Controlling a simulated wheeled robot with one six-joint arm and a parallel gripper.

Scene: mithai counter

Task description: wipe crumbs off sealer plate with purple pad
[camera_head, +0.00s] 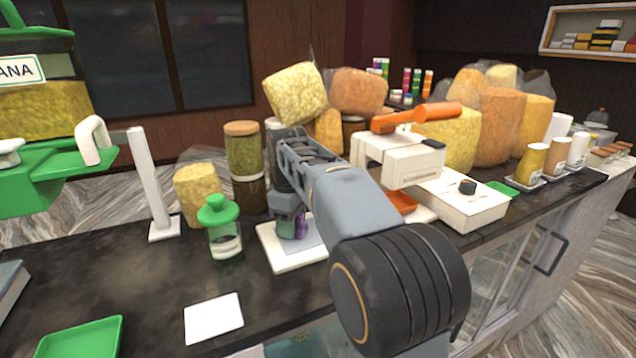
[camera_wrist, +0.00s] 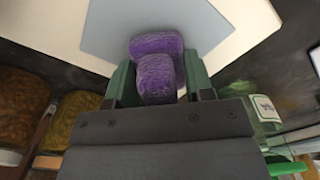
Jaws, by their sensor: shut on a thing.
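My gripper (camera_head: 292,226) is shut on the purple pad (camera_head: 301,228) and points down over a light grey plate (camera_head: 316,234) on a white base (camera_head: 284,256). In the wrist view the purple pad (camera_wrist: 157,75) sits between the green fingers, as two rounded lumps. The grey plate (camera_wrist: 103,28) lies beyond it there. The pad is at or just above the plate; I cannot tell whether it touches. No crumbs can be made out on the visible part of the plate. My arm hides part of the plate in the head view.
A green-lidded jar (camera_head: 222,232) stands close left of the base. A white machine with an orange handle (camera_head: 440,112) stands to the right. Filled jars (camera_head: 243,150) and snack bags (camera_head: 198,190) stand behind. A white card (camera_head: 213,318) and green tray (camera_head: 80,342) lie in front.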

